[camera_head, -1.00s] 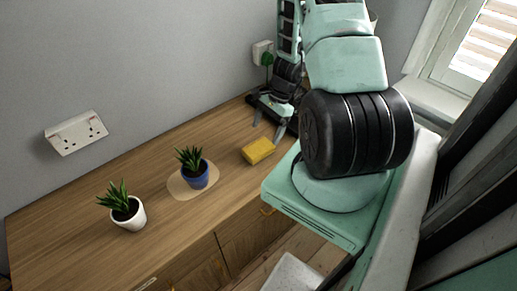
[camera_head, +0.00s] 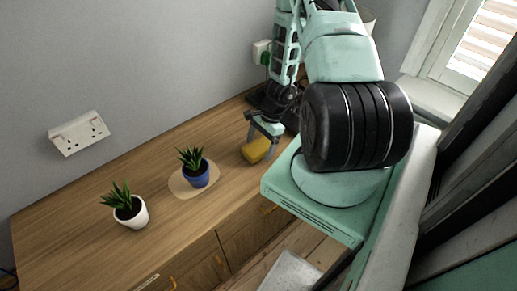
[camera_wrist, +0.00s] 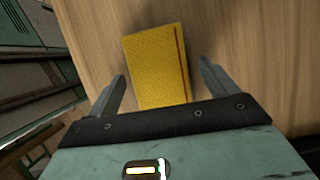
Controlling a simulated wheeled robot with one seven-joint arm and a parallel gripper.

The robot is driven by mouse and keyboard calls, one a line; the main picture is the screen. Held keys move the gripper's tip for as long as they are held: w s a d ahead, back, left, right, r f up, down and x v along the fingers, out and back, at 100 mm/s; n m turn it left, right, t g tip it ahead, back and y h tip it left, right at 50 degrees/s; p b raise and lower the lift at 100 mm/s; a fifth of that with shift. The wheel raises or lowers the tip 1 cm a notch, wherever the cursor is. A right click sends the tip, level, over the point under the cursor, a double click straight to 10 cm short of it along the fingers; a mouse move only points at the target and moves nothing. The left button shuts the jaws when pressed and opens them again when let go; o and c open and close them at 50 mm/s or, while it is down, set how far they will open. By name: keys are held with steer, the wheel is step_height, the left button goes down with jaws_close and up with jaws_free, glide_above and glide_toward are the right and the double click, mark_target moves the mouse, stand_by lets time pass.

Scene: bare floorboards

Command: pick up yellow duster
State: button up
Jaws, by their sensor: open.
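The yellow duster (camera_head: 256,150) is a small yellow block lying on the wooden cabinet top. My gripper (camera_head: 260,145) is right over it in the head view, with the fingers pointing down and partly covering it. In the wrist view the duster (camera_wrist: 157,65) lies ahead and between the two open fingers of my gripper (camera_wrist: 162,80). There is a gap between each finger and the duster's sides. The duster's near end is hidden behind the gripper body.
A plant in a blue pot (camera_head: 197,176) stands on a round mat (camera_head: 181,187) left of the duster. A plant in a white pot (camera_head: 132,215) stands further left. A dark object (camera_head: 262,101) lies behind the gripper by the wall. The wooden top (camera_head: 75,235) is clear at the left.

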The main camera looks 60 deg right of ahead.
steer(key=shift+f+b, duration=0.25)
steer(key=shift+b, duration=0.15)
stand_by(0.5)
steer(key=c, duration=1.1)
